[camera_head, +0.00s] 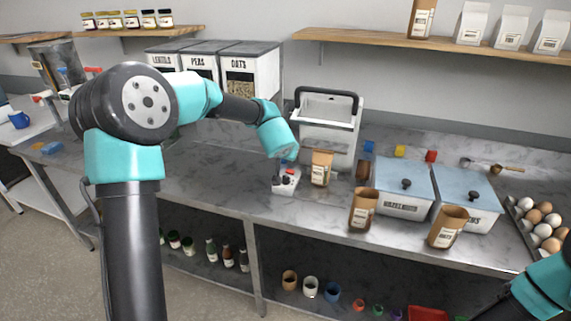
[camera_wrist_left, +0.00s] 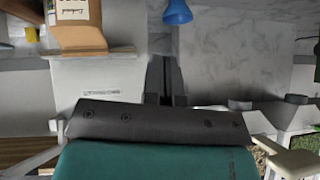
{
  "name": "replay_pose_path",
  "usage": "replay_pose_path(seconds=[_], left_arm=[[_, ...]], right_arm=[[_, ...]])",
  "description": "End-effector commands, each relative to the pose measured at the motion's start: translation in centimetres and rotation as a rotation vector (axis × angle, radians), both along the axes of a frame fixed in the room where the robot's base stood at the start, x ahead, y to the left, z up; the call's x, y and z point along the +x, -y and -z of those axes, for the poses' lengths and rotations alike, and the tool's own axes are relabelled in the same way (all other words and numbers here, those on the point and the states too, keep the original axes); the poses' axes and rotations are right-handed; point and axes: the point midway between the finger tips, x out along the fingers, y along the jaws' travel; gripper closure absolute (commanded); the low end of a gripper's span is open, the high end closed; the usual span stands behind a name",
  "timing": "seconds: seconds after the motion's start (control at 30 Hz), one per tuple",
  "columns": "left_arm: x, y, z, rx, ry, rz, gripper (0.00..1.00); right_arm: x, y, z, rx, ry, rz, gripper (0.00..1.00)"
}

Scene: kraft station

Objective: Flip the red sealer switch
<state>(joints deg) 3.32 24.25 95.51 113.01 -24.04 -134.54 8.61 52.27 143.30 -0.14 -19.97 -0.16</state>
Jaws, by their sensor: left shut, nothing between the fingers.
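A small white switch box (camera_head: 286,183) with red and dark parts on top stands on the counter, in front of the white sealer (camera_head: 328,135) with its black handle. My left gripper (camera_head: 287,172) points down at the box from above. It is shut and empty. I cannot tell whether it touches the switch, because the wrist hides part of the box top. In the left wrist view the shut fingers (camera_wrist_left: 166,82) show at the middle, but I cannot make out the red switch there. My right arm shows at the lower right of the head view; its gripper is out of frame.
A kraft bag (camera_head: 321,168) stands just right of the switch box and shows in the left wrist view (camera_wrist_left: 78,24). Another kraft bag (camera_head: 363,209) and lidded bins (camera_head: 405,190) stand farther right. The counter left of the box is clear.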

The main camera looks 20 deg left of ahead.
Motion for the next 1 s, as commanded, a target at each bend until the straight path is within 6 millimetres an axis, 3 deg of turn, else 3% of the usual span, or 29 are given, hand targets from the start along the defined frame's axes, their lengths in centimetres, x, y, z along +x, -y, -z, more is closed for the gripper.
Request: replay_pose_path(seconds=[0.27, 0.7, 1.0], left_arm=[[1.8, -0.5, 2.0, 0.0, -0.003, 0.0, 1.0], [6.8, -1.8, 7.0, 0.0, -0.002, 0.0, 1.0], [6.7, -2.4, 10.5, 0.0, -0.002, 0.0, 1.0]], right_arm=[[0.0, 0.0, 0.0, 0.0, 0.0, 0.0, 1.0], [0.0, 0.0, 0.0, 0.0, 0.0, 0.0, 1.0], [0.0, 0.0, 0.0, 0.0, 0.0, 0.0, 1.0]])
